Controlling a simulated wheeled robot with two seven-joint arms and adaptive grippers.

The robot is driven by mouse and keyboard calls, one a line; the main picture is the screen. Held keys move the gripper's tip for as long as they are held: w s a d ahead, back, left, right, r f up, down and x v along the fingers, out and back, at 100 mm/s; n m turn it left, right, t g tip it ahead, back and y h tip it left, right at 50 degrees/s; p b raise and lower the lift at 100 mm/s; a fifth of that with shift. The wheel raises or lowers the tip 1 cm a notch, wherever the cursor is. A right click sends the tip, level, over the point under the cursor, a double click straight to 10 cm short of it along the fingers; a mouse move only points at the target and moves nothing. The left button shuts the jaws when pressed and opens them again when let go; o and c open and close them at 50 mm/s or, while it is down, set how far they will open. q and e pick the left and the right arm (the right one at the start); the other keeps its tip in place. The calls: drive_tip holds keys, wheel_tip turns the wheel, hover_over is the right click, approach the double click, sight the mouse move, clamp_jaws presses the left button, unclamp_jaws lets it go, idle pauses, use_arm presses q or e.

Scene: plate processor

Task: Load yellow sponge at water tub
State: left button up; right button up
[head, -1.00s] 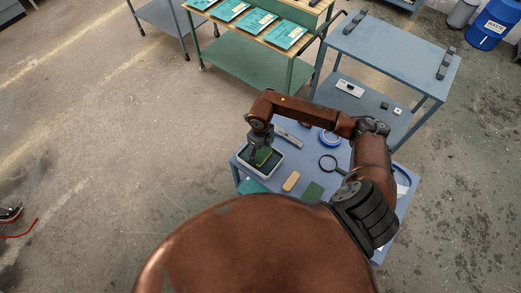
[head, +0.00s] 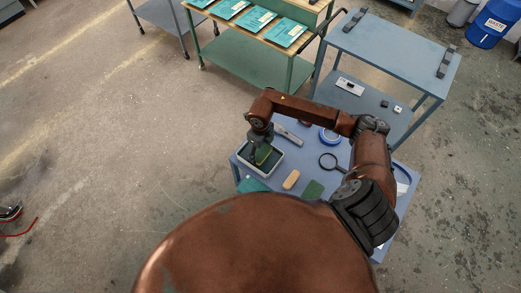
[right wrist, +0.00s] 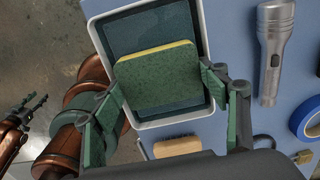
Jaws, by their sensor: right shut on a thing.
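The yellow sponge (right wrist: 158,85) has a dark green scouring face and a thin yellow edge in the right wrist view. My right gripper (right wrist: 165,80) is shut on it, a finger at each side. The water tub (right wrist: 207,45) has a pale rim and dark teal water; the sponge appears over or in it, and its depth cannot be told. In the head view, my right gripper (head: 260,152) is at the tub (head: 270,172), with the sponge (head: 264,155) partly hidden. My left gripper (right wrist: 28,110) shows small at the left of the wrist view, its jaw state unclear.
A blue-grey cart (head: 385,55) and a green workbench (head: 245,55) stand beyond.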

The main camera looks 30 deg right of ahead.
sight(260, 151)
drive_tip(key=shift+f+b, duration=0.45)
drive_tip(key=shift+f, duration=0.05)
idle(1.5)
drive_tip(key=shift+r, duration=0.15)
drive_tip(key=shift+r+p, duration=1.85)
drive_tip(key=shift+r, duration=1.6)
